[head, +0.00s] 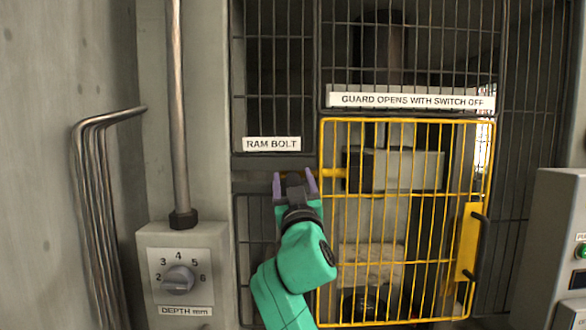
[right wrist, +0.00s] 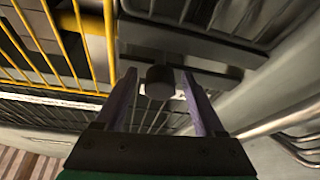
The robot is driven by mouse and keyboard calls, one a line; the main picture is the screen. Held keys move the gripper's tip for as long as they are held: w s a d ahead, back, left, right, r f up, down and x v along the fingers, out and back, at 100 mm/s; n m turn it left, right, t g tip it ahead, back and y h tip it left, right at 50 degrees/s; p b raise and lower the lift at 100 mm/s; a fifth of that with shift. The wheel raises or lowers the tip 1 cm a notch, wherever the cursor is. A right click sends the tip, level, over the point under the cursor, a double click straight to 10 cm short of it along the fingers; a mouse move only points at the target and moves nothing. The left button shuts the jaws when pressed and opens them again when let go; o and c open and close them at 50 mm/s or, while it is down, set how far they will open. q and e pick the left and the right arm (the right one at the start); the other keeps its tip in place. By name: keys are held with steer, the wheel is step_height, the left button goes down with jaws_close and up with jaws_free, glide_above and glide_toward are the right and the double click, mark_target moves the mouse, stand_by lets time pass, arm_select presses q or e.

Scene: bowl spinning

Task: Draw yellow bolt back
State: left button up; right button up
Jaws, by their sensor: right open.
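A short yellow bolt (head: 334,173) shows in the head view just right of my right gripper (head: 294,177), at the left edge of the yellow guard and below the RAM BOLT label. My gripper hides the part to its left. In the right wrist view my right gripper (right wrist: 159,76) is open, with its two purple fingers on either side of a dark round knob (right wrist: 160,83). Gaps show between knob and fingers, though I cannot tell its exact depth. A grey bar runs behind the knob. My left gripper is not in view.
The yellow barred guard (head: 409,119) is shut, with a yellow plate and black handle (head: 480,246) at its right. A depth dial box (head: 180,278) stands at lower left, with a vertical pipe (head: 177,110) above it. A control box (head: 560,235) stands at far right.

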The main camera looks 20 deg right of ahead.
jaws_close()
stand_by(1.5)
